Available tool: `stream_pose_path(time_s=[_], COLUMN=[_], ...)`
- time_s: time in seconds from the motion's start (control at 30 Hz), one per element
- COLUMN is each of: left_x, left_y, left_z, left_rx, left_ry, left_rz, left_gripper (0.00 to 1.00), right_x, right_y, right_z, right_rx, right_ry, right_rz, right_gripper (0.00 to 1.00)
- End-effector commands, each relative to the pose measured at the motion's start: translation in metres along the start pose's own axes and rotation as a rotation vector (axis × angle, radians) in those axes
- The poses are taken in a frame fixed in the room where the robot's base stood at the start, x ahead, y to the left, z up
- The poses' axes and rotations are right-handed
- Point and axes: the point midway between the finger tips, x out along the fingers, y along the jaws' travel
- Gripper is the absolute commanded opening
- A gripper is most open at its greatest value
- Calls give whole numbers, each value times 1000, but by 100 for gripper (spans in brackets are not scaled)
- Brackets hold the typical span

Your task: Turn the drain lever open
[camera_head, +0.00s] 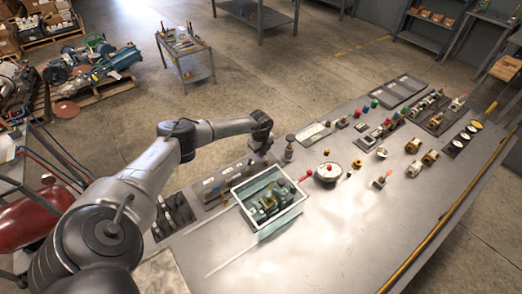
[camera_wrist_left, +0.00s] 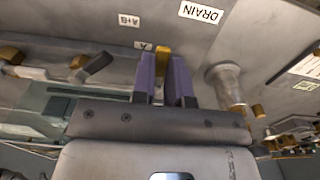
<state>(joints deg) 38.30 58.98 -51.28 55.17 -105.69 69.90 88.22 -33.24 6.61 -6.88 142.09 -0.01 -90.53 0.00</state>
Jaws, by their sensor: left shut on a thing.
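In the left wrist view, my left gripper (camera_wrist_left: 163,80) has two purple fingertips closed on the yellow end of a lever (camera_wrist_left: 162,58), which I take for the drain lever. Most of the lever is hidden behind the fingers. A white DRAIN label (camera_wrist_left: 201,14) is above and to the right of it. Smaller A+B (camera_wrist_left: 130,19) and A (camera_wrist_left: 143,45) labels are close by. In the head view, my left arm reaches in from the left and its gripper (camera_head: 264,146) is low at the bench's far edge; its fingertips are too small to make out. My right gripper is not in view.
A grey metal post (camera_wrist_left: 227,86) with brass fittings stands just right of the fingers. A black lever (camera_wrist_left: 94,66) is to their left. On the bench (camera_head: 330,235), a white-rimmed clear box (camera_head: 302,205) stands near the gripper. The near bench surface is mostly clear.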

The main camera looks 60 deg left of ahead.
Motion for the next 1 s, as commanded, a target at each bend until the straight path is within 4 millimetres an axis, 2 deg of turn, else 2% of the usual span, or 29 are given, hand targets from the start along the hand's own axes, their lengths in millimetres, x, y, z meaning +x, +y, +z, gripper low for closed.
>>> stream_pose_path(time_s=[0.33,0.37,0.6,0.87,1.0], left_x=[-1,-1,0,-2,-14], left_y=[0,0,0,0,0], left_z=[1,1,0,0,1], left_rx=[-6,-6,-4,-3,-3], left_ry=[0,0,0,0,0], left_rz=[0,0,0,0,-1], left_gripper=[0,17,40,40,40], right_x=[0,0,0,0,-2], right_y=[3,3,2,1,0], right_z=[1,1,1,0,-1], right_rx=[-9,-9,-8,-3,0], right_ry=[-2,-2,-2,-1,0], right_rz=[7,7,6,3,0], right_gripper=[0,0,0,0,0])
